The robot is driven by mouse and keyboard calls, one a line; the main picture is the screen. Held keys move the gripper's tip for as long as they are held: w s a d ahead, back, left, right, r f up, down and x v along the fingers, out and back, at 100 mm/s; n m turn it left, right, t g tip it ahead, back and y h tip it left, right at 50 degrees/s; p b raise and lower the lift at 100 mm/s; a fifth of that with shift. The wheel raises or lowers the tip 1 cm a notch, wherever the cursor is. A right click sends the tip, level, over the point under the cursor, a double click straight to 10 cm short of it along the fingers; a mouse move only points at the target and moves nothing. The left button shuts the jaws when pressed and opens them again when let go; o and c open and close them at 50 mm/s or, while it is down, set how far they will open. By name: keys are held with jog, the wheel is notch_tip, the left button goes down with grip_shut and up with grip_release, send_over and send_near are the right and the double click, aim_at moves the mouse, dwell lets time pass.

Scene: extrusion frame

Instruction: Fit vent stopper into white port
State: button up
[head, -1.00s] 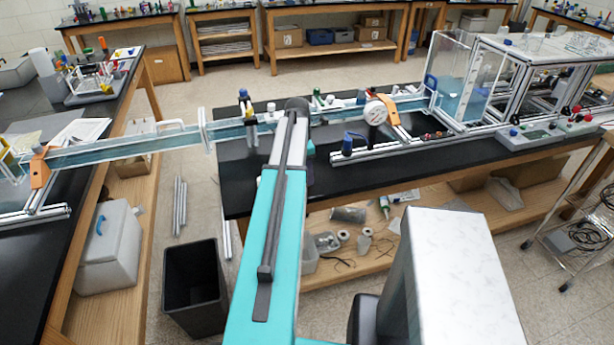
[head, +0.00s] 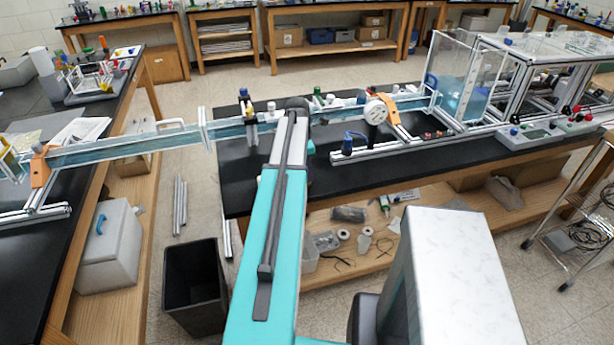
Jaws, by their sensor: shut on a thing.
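My arm reaches from the bottom middle up over the near edge of the black bench (head: 330,180). Its far end hides my gripper, so I cannot see the jaws or anything in them. I cannot pick out the vent stopper. Several small white pieces stand on the bench along the clear channel (head: 130,151), just right of my arm's end. I cannot tell whether one of them is the white port. A round white dial (head: 376,111) stands upright further right, beside an orange bracket (head: 393,110).
A clear tank (head: 455,85) and an extrusion frame (head: 535,85) stand at the right of the bench. A black bin (head: 195,285) and a grey cooler (head: 110,250) are at lower left.

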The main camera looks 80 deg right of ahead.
jog(key=shift+r, duration=0.2)
jog(key=shift+r+b, duration=0.95)
jog(key=shift+r, duration=0.45)
jog(key=shift+a+r, duration=0.15)
jog(key=shift+a, duration=0.15)
jog(key=a+r+b, duration=0.1)
jog(key=a+b, duration=0.3)
jog(key=a, duration=1.1)
jog(key=shift+w+a+r+b, duration=0.2)
jog(key=shift+w+r+b, duration=0.05)
jog(key=shift+w+b, duration=0.05)
jog(key=shift+w, duration=0.1)
